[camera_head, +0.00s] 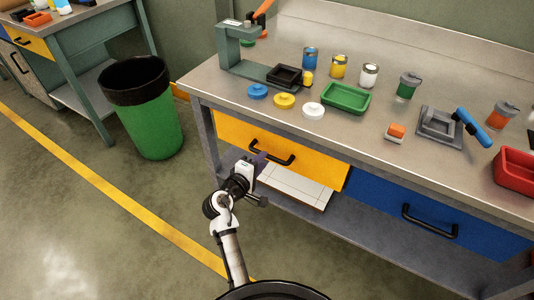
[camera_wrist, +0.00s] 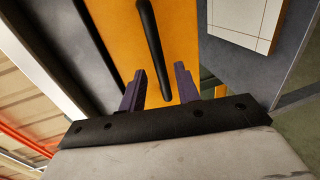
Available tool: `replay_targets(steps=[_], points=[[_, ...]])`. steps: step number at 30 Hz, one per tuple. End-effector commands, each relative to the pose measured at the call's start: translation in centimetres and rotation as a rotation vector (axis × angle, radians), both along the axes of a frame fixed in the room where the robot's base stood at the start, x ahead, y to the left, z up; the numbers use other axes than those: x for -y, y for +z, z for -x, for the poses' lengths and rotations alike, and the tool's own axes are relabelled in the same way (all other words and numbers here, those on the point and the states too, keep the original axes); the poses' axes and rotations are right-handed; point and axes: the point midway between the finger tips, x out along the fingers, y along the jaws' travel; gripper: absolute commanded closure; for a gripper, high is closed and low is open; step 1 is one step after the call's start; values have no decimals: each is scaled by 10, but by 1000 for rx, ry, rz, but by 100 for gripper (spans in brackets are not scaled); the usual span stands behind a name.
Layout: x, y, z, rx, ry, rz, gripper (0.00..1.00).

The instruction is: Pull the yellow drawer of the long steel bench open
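The long steel bench (camera_head: 330,55) has a yellow drawer (camera_head: 232,132) at the left of its front, with a black bar handle (camera_head: 271,151). The drawer looks shut or nearly so. My gripper (camera_head: 260,163) is in front of the drawer, by the left part of the handle. In the wrist view, the two purple fingers of my gripper (camera_wrist: 160,82) stand apart. The handle (camera_wrist: 151,40) runs down the yellow front (camera_wrist: 185,45), and its near end lies between the fingers in the picture. I see no finger closed on it.
A blue drawer (camera_head: 380,199) with its own handle is to the right. A white tiled board (camera_head: 297,187) lies below the yellow drawer. A green bin (camera_head: 150,118) stands left of the bench. Jars, lids and trays cover the benchtop. The floor in front is clear.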

Motion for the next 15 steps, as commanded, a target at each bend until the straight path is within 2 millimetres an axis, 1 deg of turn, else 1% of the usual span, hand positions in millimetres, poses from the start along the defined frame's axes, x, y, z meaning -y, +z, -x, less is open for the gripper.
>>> replay_targets(steps=[1, 6, 10, 15], points=[[5, 0, -9, 1, -2, 0, 68], [15, -5, -30, 1, 0, 0, 68], [18, -8, -37, 1, 1, -1, 68], [20, -9, -40, 2, 2, -1, 68]])
